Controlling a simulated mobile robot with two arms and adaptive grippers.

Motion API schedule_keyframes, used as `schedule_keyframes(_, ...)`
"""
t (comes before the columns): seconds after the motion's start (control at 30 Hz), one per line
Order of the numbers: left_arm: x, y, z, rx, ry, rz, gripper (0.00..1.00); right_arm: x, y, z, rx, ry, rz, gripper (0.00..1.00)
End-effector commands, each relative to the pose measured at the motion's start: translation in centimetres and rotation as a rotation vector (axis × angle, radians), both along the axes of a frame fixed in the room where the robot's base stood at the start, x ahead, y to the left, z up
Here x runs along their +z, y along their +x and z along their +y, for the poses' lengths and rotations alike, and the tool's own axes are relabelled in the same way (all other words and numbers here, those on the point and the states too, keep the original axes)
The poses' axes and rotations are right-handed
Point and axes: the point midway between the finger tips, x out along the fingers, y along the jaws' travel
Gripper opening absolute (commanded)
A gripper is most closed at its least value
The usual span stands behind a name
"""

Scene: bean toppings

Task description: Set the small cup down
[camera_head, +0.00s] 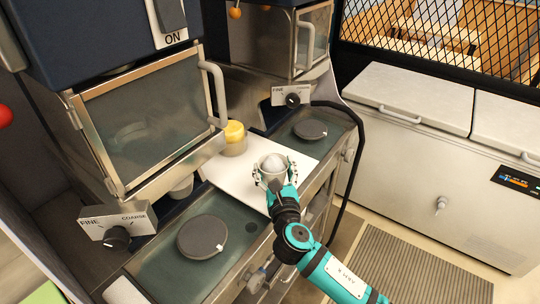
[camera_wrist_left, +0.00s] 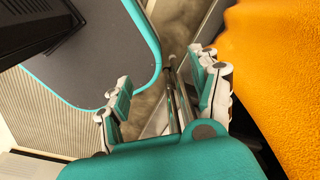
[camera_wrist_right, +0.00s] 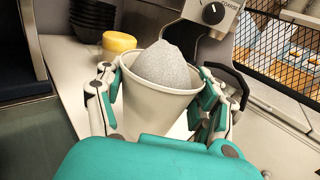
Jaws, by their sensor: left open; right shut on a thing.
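My right gripper (camera_head: 274,170) is shut around the small cup (camera_wrist_right: 152,108), with a finger on each side. The cup is pale, upright, and heaped with a grey, speckled, grainy mound (camera_wrist_right: 162,66). In the head view the cup (camera_head: 272,181) is over the white counter strip (camera_head: 313,147) between the two grinder bays; I cannot tell whether its base touches. My left gripper (camera_wrist_left: 163,82) shows only in its own wrist view, with fingers apart and nothing between them.
A yellow-topped container (camera_head: 234,140) stands behind the cup. Dark round discs (camera_head: 203,236) (camera_head: 310,130) lie in the bays on either side. Black stacked bowls (camera_wrist_right: 92,18) stand farther back. A black cable (camera_head: 352,165) hangs right of the counter. White strip around the cup is clear.

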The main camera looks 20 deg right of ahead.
Motion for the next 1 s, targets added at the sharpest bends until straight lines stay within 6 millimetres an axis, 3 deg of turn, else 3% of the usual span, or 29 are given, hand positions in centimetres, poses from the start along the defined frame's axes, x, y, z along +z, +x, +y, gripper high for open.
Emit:
schedule_keyframes(0.2,1.1,1.7,-0.2,0.0,-0.004,-0.027,0.64,-0.3,5.7,-1.5,-0.003,0.0,-0.001,0.28)
schedule_keyframes(0.4,1.4,3.7,-0.4,-0.001,-0.008,-0.059,0.64,-0.7,8.4,-2.2,-0.001,0.002,-0.001,0.28)
schedule_keyframes(0.73,0.6,2.1,-0.5,0.001,-0.009,-0.034,0.64,-4.2,8.7,-2.3,-0.001,0.002,0.002,0.28)
schedule_keyframes(1.0,0.6,1.6,-0.5,0.002,-0.007,-0.025,0.64,-4.4,8.7,-2.3,-0.001,0.001,0.0,0.28)
